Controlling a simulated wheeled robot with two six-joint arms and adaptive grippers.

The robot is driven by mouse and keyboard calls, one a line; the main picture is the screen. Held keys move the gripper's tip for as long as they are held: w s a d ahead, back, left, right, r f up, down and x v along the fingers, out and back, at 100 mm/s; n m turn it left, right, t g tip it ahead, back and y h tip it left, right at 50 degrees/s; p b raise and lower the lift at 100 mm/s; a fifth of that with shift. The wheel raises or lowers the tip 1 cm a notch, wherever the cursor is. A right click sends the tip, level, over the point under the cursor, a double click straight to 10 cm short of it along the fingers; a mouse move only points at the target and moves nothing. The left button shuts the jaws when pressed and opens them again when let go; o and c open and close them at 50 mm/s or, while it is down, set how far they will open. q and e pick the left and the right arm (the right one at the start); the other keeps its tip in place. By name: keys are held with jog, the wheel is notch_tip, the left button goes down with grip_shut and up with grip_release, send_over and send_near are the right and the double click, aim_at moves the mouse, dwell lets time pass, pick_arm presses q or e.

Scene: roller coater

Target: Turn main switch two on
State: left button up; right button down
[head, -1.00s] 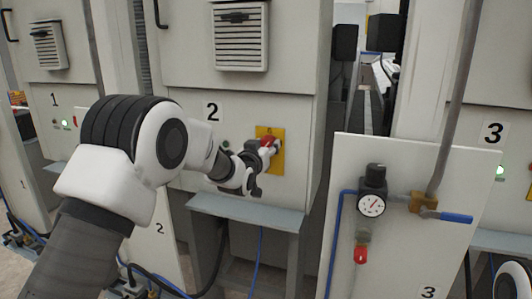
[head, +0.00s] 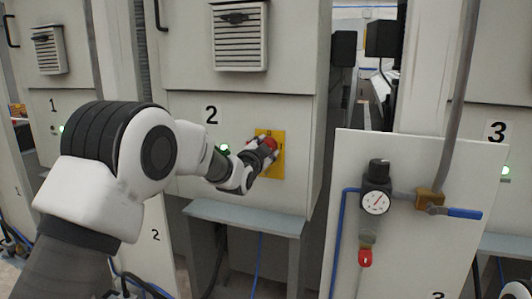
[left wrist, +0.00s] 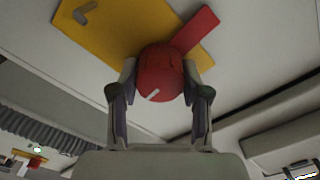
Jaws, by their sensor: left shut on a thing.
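Main switch two is a red rotary knob on a yellow plate (head: 279,165) on cabinet 2. The red knob (head: 269,145) is partly covered by my gripper in the head view. In the left wrist view the red knob (left wrist: 159,75) has a white mark and a red handle bar (left wrist: 195,31) pointing to the upper right. My left gripper (left wrist: 157,90) is shut on the knob, one finger on each side; it also shows in the head view (head: 263,152). A green light (head: 224,149) glows left of the gripper. My right gripper is not in view.
A grey ledge (head: 245,217) juts out below the switch. To the right stands a panel with a pressure gauge (head: 376,202), a blue-handled valve (head: 463,213) and a red fitting (head: 365,257). Cabinet 1 (head: 75,90) stands at the left.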

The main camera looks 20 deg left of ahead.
pick_arm(q)
jog(key=shift+f+m, duration=0.1)
jog(key=shift+m, duration=0.4)
jog(key=o, duration=1.1)
jog(key=shift+o, duration=0.2)
jog(key=s, duration=1.2)
jog(key=shift+a, duration=0.2)
